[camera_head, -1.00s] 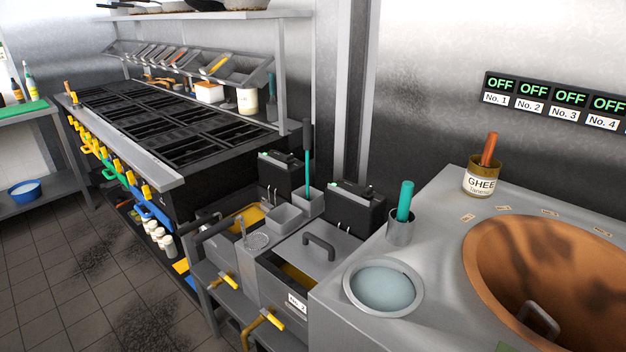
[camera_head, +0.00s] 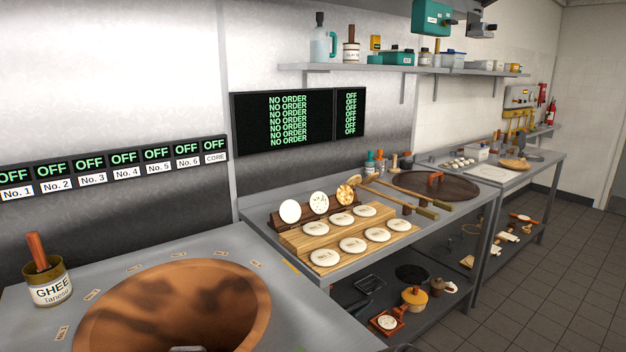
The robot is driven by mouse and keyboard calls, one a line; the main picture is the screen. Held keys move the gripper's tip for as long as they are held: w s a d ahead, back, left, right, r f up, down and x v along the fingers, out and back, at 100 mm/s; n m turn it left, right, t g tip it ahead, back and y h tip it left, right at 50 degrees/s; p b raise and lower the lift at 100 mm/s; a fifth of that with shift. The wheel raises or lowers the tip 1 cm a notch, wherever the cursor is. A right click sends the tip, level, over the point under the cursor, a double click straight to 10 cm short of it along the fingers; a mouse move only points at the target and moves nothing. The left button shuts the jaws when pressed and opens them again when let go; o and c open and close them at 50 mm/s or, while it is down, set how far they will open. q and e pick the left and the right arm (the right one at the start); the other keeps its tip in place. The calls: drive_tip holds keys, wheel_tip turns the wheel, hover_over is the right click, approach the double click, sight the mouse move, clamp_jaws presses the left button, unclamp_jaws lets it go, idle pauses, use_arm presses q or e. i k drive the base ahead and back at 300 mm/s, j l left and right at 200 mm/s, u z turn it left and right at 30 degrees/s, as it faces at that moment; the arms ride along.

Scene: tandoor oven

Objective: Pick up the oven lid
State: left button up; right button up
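A large dark round lid (camera_head: 408,188) with an orange-brown handle (camera_head: 435,180) lies flat on the steel table, right of centre. It looks like the oven lid. The handles of long wooden tools lie close to its front left edge. The tandoor oven's round clay mouth (camera_head: 110,300) is open at the lower left, with no lid on it.
A steel table (camera_head: 345,268) carries wooden stands with several pale discs, left of the lid. A ghee pot (camera_head: 50,281) stands beside the oven mouth. Small bottles (camera_head: 380,163) stand behind the lid. Shelves run above and below. The tiled floor (camera_head: 545,265) at the right is clear.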

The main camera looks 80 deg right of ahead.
sight(444, 186)
drive_tip(key=z, duration=3.15)
drive_tip(key=i+l+z, duration=0.2)
drive_tip(key=l, duration=0.35)
drive_tip(key=i+l+z, duration=0.2)
drive_tip(key=i+l, duration=0.25)
drive_tip(key=i+l+z, duration=0.25)
drive_tip(key=i, duration=0.3)
drive_tip(key=i+l+z, duration=0.25)
drive_tip(key=i, duration=0.3)
drive_tip(key=i+u, duration=0.4)
drive_tip(key=i, duration=0.15)
drive_tip(key=i+l+u, duration=0.15)
drive_tip(key=i+u, duration=0.3)
drive_tip(key=i, duration=0.15)
drive_tip(key=i+u, duration=0.25)
drive_tip(key=u, duration=0.15)
drive_tip(key=i+l+u, duration=0.1)
drive_tip(key=i+u, duration=0.25)
drive_tip(key=i+l+u, duration=0.15)
drive_tip(key=u, duration=0.25)
